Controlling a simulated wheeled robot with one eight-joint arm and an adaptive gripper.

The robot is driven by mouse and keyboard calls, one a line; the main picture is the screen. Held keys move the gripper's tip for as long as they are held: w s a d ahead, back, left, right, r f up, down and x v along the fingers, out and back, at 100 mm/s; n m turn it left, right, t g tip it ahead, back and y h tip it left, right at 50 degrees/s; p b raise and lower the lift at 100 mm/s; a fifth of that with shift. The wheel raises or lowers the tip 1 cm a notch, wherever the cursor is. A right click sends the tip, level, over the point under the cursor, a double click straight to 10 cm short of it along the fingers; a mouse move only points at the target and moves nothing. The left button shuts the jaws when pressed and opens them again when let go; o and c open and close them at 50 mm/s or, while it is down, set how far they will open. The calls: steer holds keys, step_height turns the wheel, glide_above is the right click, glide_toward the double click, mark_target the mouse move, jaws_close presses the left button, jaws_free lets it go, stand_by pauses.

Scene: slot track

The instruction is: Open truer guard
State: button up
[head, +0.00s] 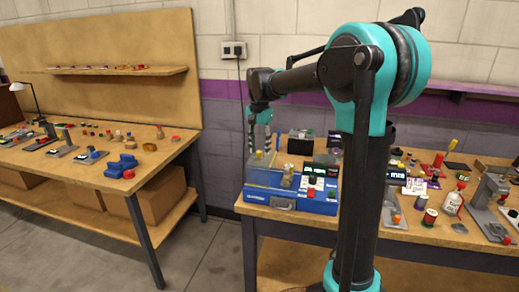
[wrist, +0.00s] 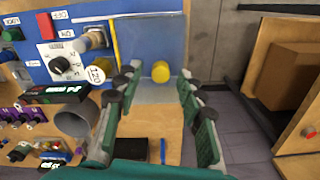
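The truer looks to be the blue machine (head: 318,204) at the front left of the right-hand bench, with a clear, bluish guard (head: 262,178) over its left part. In the wrist view the blue body (wrist: 75,70) fills the upper left. The see-through guard (wrist: 150,40) lies to its right, with a yellow round knob (wrist: 160,72) at its near part. My gripper (wrist: 158,80) is open, its fingers apart on either side of the knob in the picture. I cannot tell whether they touch it. In the head view my gripper (head: 262,118) hangs above the machine's left end, small and unclear.
The machine's panel has a black dial (wrist: 60,64), buttons and labels. A grey cylinder (wrist: 72,121) stands close left of my fingers. Small tools crowd the right-hand bench. Another wooden bench (head: 120,180) stands left, with open floor (head: 200,245) between them.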

step_height(320, 180, up, 12)
steer(key=shift+f, duration=0.2)
stand_by(0.4)
